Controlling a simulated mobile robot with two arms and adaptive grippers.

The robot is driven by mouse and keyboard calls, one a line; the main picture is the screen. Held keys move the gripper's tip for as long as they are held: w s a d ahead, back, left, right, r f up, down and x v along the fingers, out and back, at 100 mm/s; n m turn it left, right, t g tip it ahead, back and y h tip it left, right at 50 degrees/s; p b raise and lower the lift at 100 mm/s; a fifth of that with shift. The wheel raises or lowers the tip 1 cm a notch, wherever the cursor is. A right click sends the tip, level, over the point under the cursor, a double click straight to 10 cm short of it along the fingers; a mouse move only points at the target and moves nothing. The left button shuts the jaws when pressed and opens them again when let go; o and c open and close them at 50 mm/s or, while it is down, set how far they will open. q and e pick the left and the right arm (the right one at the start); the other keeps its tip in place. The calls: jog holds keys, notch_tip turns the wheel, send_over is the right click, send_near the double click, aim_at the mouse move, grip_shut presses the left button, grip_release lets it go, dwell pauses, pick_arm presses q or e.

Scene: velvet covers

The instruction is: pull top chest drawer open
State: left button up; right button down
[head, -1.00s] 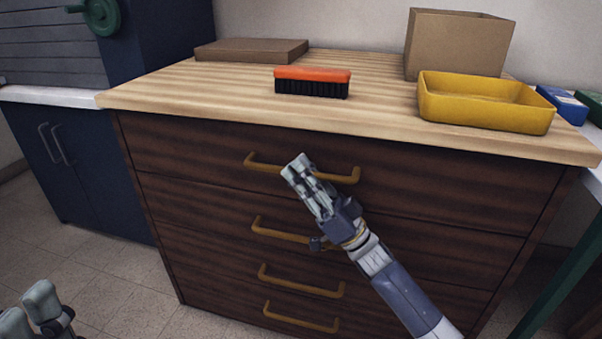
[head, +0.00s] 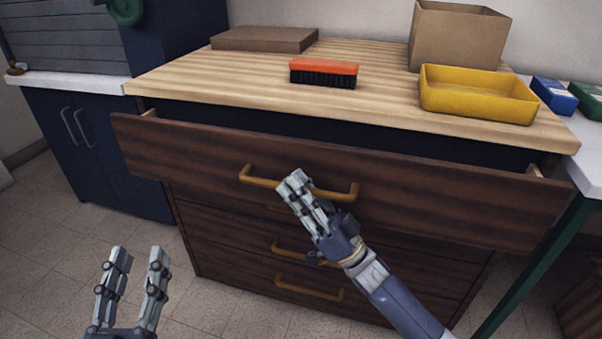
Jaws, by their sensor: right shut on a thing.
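The wooden chest's top drawer (head: 420,193) stands pulled out, with a dark gap showing between its front and the chest top (head: 220,90). Its yellow bar handle (head: 262,178) runs across the middle of the front. My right gripper (head: 294,183) is shut on this handle, its fingers covering the handle's middle. My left gripper (head: 138,258) is at the lower left, open and empty, apart from the chest. The inside of the drawer is mostly hidden behind its front.
A red-orange brush (head: 323,68), a yellow tray (head: 475,107), a cardboard box (head: 458,40) and a flat brown box (head: 264,39) rest on the chest top. Lower drawers below are shut. A blue cabinet (head: 100,150) stands at left. Tiled floor is clear in front.

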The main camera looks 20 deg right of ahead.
pick_arm(q)
jog(key=s+a+f+g+y+p, duration=0.25)
jog(key=f+g, duration=0.35)
jog(key=f, duration=0.3)
jog(key=s+a+f+g+y+p, duration=0.15)
jog(key=s+f+g, duration=0.3)
jog(key=f, duration=0.45)
jog(key=s+a+f+g+p, duration=0.2)
jog(key=s+g, duration=0.1)
jog(key=s, duration=0.2)
jog(key=s+a+f+g+y+p, duration=0.1)
jog(key=s+a+f+g+p, duration=0.1)
jog(key=s, duration=0.3)
jog(key=shift+s+n+g, duration=0.25)
jog(key=shift+n+g, duration=0.15)
jog(key=shift+g, duration=0.45)
pick_arm(e)
jog(key=s+a, duration=0.6)
jog(key=s, duration=0.4)
jog(key=s+a, duration=0.7)
jog(key=s, duration=0.3)
jog(key=shift+a, duration=0.25)
jog(key=shift+f, duration=0.1)
jog(key=c, duration=1.6)
grip_release()
pick_arm(q)
jog(key=shift+w+d+r, duration=0.1)
jog(key=shift+w+r, duration=0.05)
